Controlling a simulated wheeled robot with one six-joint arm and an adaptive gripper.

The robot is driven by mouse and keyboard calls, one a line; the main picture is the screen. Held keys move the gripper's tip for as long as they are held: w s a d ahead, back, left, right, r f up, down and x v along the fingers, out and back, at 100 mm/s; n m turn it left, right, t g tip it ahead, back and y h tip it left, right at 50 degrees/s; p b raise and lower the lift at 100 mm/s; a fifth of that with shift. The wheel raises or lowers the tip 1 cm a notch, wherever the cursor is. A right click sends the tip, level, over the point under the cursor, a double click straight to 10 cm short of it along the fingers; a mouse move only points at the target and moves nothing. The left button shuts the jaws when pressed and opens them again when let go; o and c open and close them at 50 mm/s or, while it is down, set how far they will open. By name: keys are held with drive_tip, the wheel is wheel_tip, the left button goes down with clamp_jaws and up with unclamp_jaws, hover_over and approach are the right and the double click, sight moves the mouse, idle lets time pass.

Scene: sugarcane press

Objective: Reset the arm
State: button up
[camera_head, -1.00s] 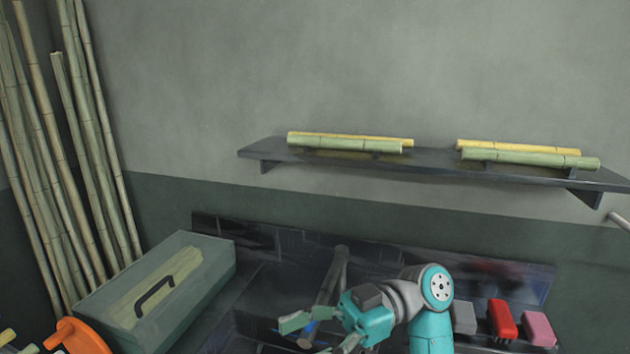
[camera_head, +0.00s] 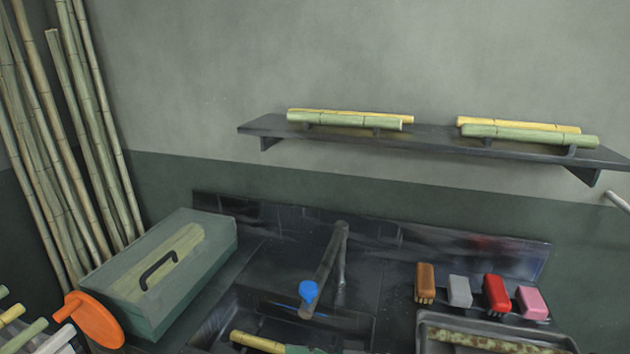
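My arm and gripper do not show clearly in the head view, so I cannot see whether the gripper is open or holds anything. At the bottom edge, a yellow cane piece (camera_head: 257,342) lies beside a small green shape, cut off by the frame; I cannot tell what the green shape is. The dark sink (camera_head: 360,325) is in view with its faucet (camera_head: 325,265), which has a blue-marked end.
A green lidded box (camera_head: 205,262) with a black handle stands left. Several brushes, including a red one (camera_head: 496,293), line the back right, behind a tray (camera_head: 570,345) holding a brown-spotted cane. A wall shelf (camera_head: 430,152) carries yellow and green canes. Tall stalks (camera_head: 85,130) lean left.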

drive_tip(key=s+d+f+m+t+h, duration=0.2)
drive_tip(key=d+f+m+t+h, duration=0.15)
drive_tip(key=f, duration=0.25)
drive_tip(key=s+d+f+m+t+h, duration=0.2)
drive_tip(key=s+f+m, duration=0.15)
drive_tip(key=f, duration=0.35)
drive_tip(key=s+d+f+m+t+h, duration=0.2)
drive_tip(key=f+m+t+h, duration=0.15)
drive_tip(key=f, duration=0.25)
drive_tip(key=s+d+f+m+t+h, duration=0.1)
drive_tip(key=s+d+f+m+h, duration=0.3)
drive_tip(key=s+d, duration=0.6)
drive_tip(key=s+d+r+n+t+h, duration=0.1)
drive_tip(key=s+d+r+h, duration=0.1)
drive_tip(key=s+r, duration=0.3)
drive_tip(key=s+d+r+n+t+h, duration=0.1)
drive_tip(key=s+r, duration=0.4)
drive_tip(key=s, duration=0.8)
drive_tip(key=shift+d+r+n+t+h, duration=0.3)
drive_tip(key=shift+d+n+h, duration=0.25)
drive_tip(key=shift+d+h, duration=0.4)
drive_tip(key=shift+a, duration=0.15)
